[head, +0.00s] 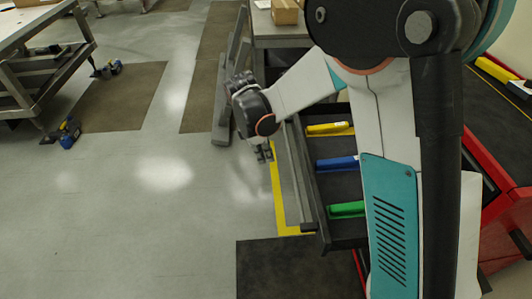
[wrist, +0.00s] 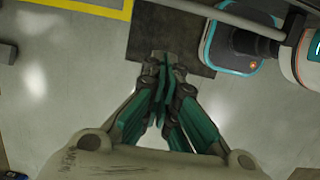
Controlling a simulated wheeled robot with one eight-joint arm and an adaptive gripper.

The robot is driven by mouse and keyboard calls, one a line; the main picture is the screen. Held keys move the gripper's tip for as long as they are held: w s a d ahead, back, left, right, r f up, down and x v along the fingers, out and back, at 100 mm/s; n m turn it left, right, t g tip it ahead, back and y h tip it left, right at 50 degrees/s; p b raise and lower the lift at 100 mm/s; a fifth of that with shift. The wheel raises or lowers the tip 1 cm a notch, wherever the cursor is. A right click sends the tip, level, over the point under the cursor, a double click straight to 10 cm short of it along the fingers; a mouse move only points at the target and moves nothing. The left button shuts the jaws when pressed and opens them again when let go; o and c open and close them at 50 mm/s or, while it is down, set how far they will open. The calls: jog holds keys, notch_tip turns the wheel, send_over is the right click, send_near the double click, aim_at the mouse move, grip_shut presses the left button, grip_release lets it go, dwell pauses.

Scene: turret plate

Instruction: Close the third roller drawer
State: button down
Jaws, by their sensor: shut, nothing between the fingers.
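A drawer (head: 308,190) of the red roller cabinet (head: 510,205) stands pulled out toward the left in the head view. It holds a yellow, a blue and a green tool or tray. Which drawer in the stack it is, I cannot tell; my arm hides much of the cabinet. My gripper (head: 264,153) points down on the outer side of the drawer front, near its far end, apart from it as far as I can see. In the wrist view my gripper (wrist: 165,65) is shut and empty above the floor.
A yellow floor line (head: 277,190) runs beside the drawer, and a dark mat (head: 270,265) lies near its close end. A workbench (head: 275,38) with a cardboard box stands behind. Power drills lie on the floor at left. The floor left of my gripper is clear.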

jog(key=d+f+b, duration=0.2)
jog(key=d+f, duration=0.3)
jog(key=f, duration=0.1)
jog(key=shift+d+f, duration=0.15)
jog(key=shift+f, duration=0.1)
jog(key=d+b, duration=0.2)
jog(key=d, duration=3.2)
jog(key=shift+b, duration=0.3)
